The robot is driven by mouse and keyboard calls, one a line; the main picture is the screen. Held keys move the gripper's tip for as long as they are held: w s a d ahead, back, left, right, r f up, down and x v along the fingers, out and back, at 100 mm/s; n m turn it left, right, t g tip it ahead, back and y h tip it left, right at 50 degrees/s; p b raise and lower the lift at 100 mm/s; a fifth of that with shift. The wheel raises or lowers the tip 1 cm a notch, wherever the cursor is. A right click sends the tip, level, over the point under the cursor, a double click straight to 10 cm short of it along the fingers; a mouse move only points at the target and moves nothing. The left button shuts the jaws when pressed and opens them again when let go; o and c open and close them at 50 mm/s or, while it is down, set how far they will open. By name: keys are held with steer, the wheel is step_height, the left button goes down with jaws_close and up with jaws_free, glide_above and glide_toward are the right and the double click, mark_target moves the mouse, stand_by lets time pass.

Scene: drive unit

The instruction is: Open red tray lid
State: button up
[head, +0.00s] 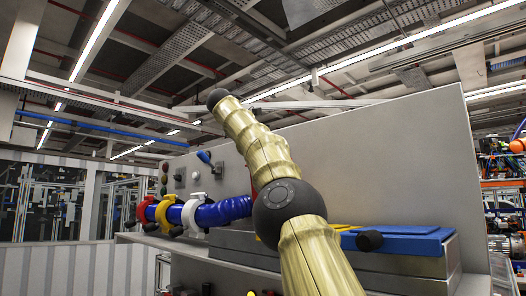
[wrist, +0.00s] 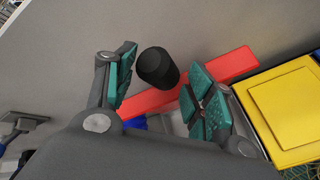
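The red tray lid (wrist: 232,68) shows in the wrist view as a narrow slanted band behind my fingers. It appears tilted up, with a light grey and blue tray interior (wrist: 178,124) visible below it. Its black knob (wrist: 157,66) points toward the wrist camera. My gripper (wrist: 162,82) is open, with green-padded fingers on either side of the knob and visible gaps at both. I cannot tell how deep the knob sits between them. In the head view only a red sliver (head: 253,190) shows beside my arm, which hides the rest and my gripper.
A yellow lid (wrist: 283,108) lies to the right of the red one. A blue lid (head: 405,241) with a black knob (head: 369,240) is farther right. A grey panel (head: 390,160) stands behind. A blue hose (head: 222,211) with coloured clamps is at left.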

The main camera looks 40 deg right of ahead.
steer(key=shift+r, duration=0.1)
steer(key=shift+a+r, duration=0.25)
steer(key=shift+a, duration=0.45)
steer(key=shift+a, duration=0.2)
steer(key=s+a, duration=0.1)
steer(key=a, duration=1)
steer(key=shift+a, duration=0.15)
